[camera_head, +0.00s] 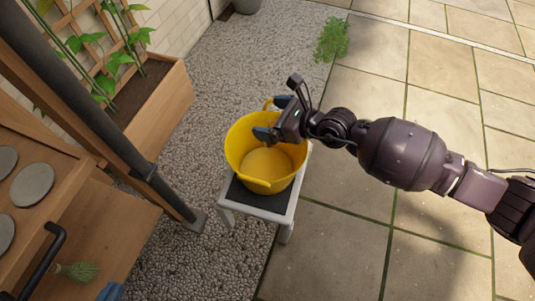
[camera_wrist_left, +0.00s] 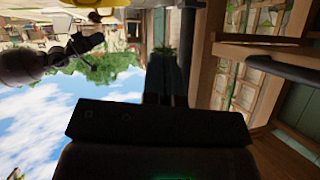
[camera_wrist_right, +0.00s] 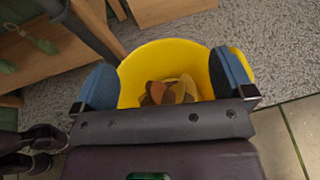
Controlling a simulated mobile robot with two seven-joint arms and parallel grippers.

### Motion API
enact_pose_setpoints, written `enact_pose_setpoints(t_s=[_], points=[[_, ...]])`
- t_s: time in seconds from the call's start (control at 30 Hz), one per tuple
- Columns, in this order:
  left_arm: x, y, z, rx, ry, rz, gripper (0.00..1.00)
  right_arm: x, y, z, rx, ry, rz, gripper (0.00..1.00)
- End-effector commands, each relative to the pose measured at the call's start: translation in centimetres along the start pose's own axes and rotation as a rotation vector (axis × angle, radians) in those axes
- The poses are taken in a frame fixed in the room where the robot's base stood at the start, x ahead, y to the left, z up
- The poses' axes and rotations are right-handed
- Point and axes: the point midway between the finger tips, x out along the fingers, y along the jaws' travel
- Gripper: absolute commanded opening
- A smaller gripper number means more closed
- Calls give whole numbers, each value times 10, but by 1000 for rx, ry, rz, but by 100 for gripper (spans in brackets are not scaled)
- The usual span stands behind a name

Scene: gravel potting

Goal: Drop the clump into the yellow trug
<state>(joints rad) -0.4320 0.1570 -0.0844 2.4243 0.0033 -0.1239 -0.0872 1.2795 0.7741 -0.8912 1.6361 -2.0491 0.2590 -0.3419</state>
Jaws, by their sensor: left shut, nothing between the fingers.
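The yellow trug (camera_head: 233,151) stands upright on a small light stool with a dark top. My right gripper (camera_head: 274,117) is over the trug's far rim, with its blue fingers spread apart. In the right wrist view my right gripper (camera_wrist_right: 165,80) is open, with nothing touching either finger. A clump of brown and tan pieces (camera_wrist_right: 168,92) shows between the fingers, against the trug's inside (camera_wrist_right: 165,55); I cannot tell its height. It does not show in the head view. My left gripper (camera_head: 110,291) shows as a blue tip at the bottom edge; its fingers (camera_wrist_left: 166,75) are together.
The stool (camera_head: 257,211) stands where gravel (camera_head: 205,115) meets paving (camera_head: 335,240). A wooden planter (camera_head: 165,105) and a wooden bench (camera_head: 110,230) with grey discs and a green tuft (camera_head: 76,271) are at the left. A weed (camera_head: 332,40) grows beyond. Paving at the right is clear.

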Motion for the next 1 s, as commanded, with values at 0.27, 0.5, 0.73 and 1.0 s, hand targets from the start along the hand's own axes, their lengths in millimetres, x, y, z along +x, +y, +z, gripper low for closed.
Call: enact_pose_setpoints(t_s=[0.27,0.5,0.73,1.0], points=[[0,0,-1,1,0,0,0,-2,0,0,0,1,0,100],[0,-1,-6,13,-11,1,0,-34,-2,4,-5,-1,-3,100],[-1,1,-5,28,-50,11,0,-76,-1,2,-4,1,-2,100],[0,5,0,32,-72,19,0,-104,0,0,-1,0,-1,100]])
